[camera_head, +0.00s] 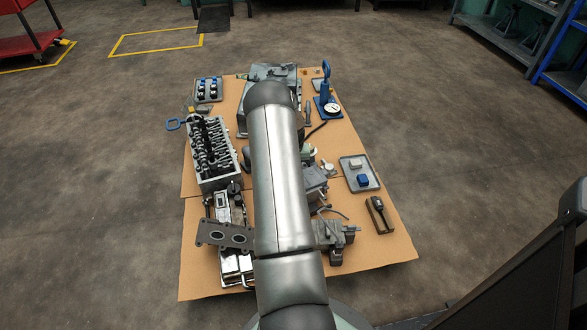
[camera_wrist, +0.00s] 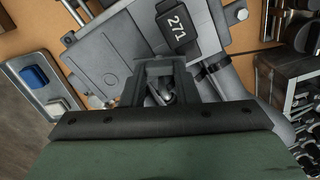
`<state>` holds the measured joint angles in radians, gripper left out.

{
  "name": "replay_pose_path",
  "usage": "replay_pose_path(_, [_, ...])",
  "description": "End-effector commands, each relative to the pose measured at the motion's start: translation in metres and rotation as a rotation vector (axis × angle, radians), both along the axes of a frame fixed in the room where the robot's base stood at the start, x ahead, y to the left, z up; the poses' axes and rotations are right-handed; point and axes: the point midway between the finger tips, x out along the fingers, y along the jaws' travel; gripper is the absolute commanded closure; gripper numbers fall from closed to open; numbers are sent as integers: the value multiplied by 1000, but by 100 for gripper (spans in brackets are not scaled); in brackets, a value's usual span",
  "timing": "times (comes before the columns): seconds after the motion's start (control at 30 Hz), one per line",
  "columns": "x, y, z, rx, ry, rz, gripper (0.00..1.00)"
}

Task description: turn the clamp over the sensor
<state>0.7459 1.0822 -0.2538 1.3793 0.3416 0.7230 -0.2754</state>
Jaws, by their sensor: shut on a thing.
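My gripper (camera_wrist: 161,78) is in the wrist view, pointing down at a grey metal housing (camera_wrist: 110,50). Its two dark fingers are shut on a small shiny metal part between them, which seems to be the clamp (camera_wrist: 166,90); the fingers and the gripper body hide most of it. I cannot make out the sensor for certain. In the head view my own arm covers the gripper and the clamp.
A grey tray (camera_head: 372,185) with a blue and a whitish block lies right of my arm; it also shows in the wrist view (camera_wrist: 60,108). A cylinder head (camera_head: 230,181) stands at left, and a blue-handled gauge (camera_head: 325,100) at the back right. Bare cardboard (camera_head: 385,250) lies front right.

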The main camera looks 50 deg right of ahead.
Motion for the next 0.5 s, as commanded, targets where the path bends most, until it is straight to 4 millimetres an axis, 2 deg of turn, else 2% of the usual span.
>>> replay_pose_path(0.2, [1,0,1,-2,-3,179,96])
replay_pose_path(0.5, [1,1,1,-2,-1,352,96])
